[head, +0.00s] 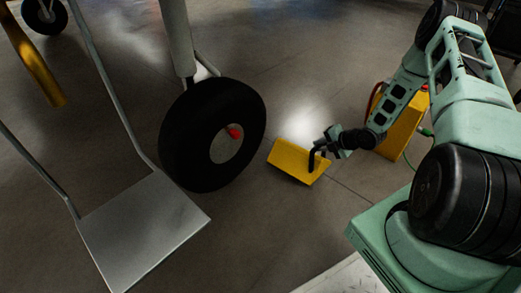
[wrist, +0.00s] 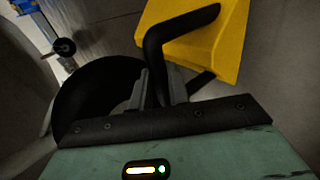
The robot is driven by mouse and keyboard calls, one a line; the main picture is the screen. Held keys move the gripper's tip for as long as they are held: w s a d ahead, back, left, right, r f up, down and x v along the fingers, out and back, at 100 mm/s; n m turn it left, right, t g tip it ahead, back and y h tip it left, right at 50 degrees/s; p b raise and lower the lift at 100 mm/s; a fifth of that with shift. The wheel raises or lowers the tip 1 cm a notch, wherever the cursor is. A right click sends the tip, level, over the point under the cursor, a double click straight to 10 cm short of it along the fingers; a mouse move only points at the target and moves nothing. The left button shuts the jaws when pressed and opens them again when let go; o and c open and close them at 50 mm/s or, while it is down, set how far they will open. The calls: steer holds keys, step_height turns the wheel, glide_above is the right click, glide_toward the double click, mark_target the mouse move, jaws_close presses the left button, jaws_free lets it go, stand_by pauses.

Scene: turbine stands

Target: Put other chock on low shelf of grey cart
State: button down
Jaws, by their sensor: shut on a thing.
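The yellow chock (head: 292,161) is a wedge-like block with a black bent handle; it is on or just above the floor to the right of a black wheel, and I cannot tell which. My gripper (head: 318,153) is at its right end, shut on the black handle. In the wrist view the chock (wrist: 205,45) fills the upper right, and my gripper (wrist: 158,88) has its fingers on the handle's lower part. I do not make out the grey cart or its low shelf for certain; a flat grey metal plate (head: 145,230) on bent tubes stands at lower left.
The black wheel (head: 178,145) on a grey leg stands between the chock and the plate. A yellow box (head: 400,125) with a red top and a green cable is behind my arm. Floor is open behind and in front of the chock.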

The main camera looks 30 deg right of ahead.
steer(key=shift+s+d+r+p, duration=0.3)
steer(key=shift+s+d+p, duration=0.05)
steer(key=shift+s, duration=0.55)
steer(key=shift+s+d+r+p, duration=0.25)
steer(key=shift+s+d+p, duration=0.1)
steer(key=shift+s, duration=0.5)
steer(key=shift+s+d+r+p, duration=0.3)
steer(key=shift+s+p, duration=0.05)
steer(key=shift+s, duration=0.55)
steer(key=shift+r, duration=0.1)
